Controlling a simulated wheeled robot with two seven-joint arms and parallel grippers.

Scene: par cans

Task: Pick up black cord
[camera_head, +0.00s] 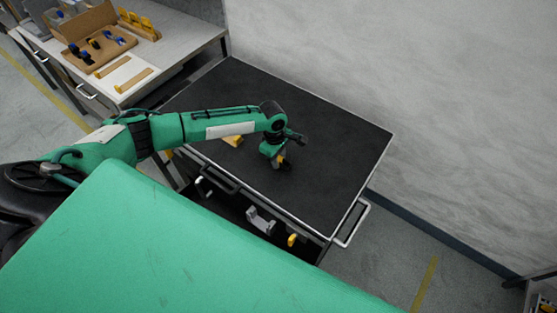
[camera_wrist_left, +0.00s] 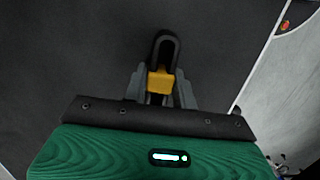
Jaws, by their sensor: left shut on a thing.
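In the left wrist view a black cord (camera_wrist_left: 166,34) forms an upright-looking loop with a yellow piece (camera_wrist_left: 160,82) across its lower part. My left gripper (camera_wrist_left: 160,92) is shut on it, with a grey finger on each side of the yellow piece. In the head view my left gripper (camera_head: 280,160) points down over the black tabletop (camera_head: 335,140); the cord shows there only as a small dark and yellow bit at the fingertips. I cannot tell whether it touches the top. My right gripper is not in view.
A yellow piece (camera_head: 232,140) lies on the black top, partly behind my arm. An open drawer below holds a grey bracket (camera_head: 260,221) and a yellow item (camera_head: 291,240). A side table (camera_head: 185,50) with a cardboard box stands at upper left. The right of the top is clear.

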